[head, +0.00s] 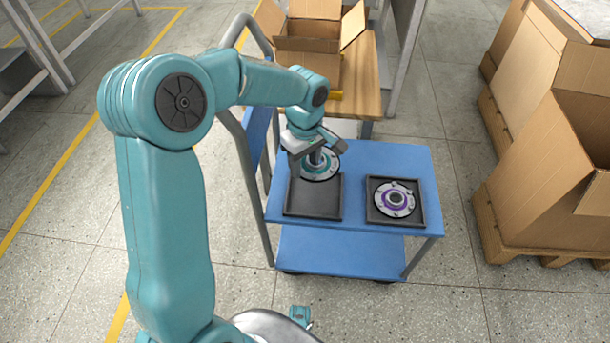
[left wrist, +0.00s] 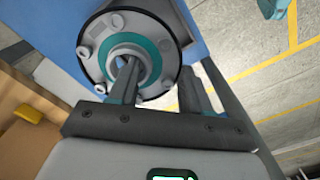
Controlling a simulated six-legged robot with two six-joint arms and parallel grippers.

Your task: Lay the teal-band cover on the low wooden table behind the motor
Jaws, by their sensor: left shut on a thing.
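The teal-band cover (head: 321,168) is a round metal disc with a teal ring around its central hub. My left gripper (head: 318,153) is shut on it above the blue cart, over the back of an empty-looking dark tray (head: 312,205). In the left wrist view, the cover (left wrist: 98,50) shows its bolts and teal ring. One finger of my left gripper (left wrist: 158,88) reaches to its hub opening. The low wooden table (head: 366,85) stands behind the cart. I cannot make out a separate motor. My right gripper is not clearly in view.
A purple-banded round part (head: 394,198) lies in a second dark tray (head: 424,218) on the blue cart (head: 385,155). An open cardboard box (head: 310,55) takes up much of the wooden table; bare wood shows at its right. Large cartons (head: 540,180) stand on pallets at right.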

